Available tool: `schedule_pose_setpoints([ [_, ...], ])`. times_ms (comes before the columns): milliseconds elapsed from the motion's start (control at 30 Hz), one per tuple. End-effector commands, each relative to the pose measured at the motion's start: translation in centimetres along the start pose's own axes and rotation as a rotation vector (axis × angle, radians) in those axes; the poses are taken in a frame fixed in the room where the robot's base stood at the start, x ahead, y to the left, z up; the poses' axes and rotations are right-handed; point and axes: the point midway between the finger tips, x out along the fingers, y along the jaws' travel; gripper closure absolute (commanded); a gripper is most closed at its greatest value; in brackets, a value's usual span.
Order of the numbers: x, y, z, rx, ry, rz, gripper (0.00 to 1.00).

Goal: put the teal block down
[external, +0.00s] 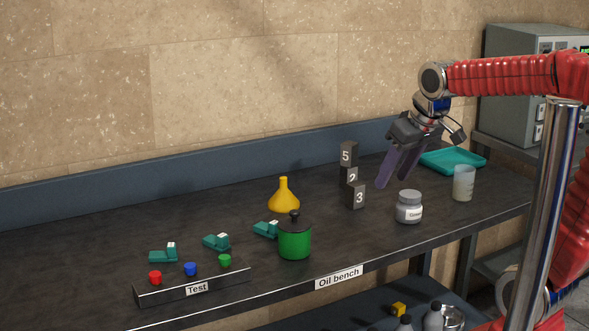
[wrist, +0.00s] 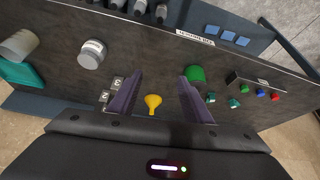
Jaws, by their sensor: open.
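Three small teal blocks with white tops stand on the bench: one at the left (external: 162,256), one in the middle (external: 216,242) and one behind the green pot (external: 266,229). I cannot tell which one the task means. In the wrist view, teal pieces (wrist: 234,102) show beside the right finger; part of that group may be hidden by it. My gripper (external: 394,178) is above the bench, right of the numbered blocks and well away from the teal blocks. In the wrist view its fingers (wrist: 160,82) are spread, with nothing held between them.
The green pot (external: 295,240), yellow funnel (external: 284,198), numbered dark blocks (external: 355,196), grey jar (external: 409,209), beaker (external: 463,184) and teal tray (external: 480,158) stand on the bench. A "Test" box with red, blue and green buttons (external: 225,284) is at the front left. The bench's far left is bare.

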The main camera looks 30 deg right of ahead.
Motion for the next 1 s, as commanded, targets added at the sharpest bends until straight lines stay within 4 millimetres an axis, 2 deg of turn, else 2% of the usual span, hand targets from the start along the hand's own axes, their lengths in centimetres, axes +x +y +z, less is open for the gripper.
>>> schedule_pose_setpoints([
  [100, -1.2, 0.8, 2.9, 0.030, 0.013, 0.015, 0.55],
  [300, -2.3, 1.9, 7.7, 0.079, 0.026, 0.040, 0.55],
  [500, -2.6, 2.5, 11.2, 0.115, 0.035, 0.058, 0.55],
  [667, -2.5, 2.6, 12.1, 0.124, 0.036, 0.062, 0.55],
  [1000, -2.5, 2.6, 12.0, 0.124, 0.035, 0.062, 0.55],
])
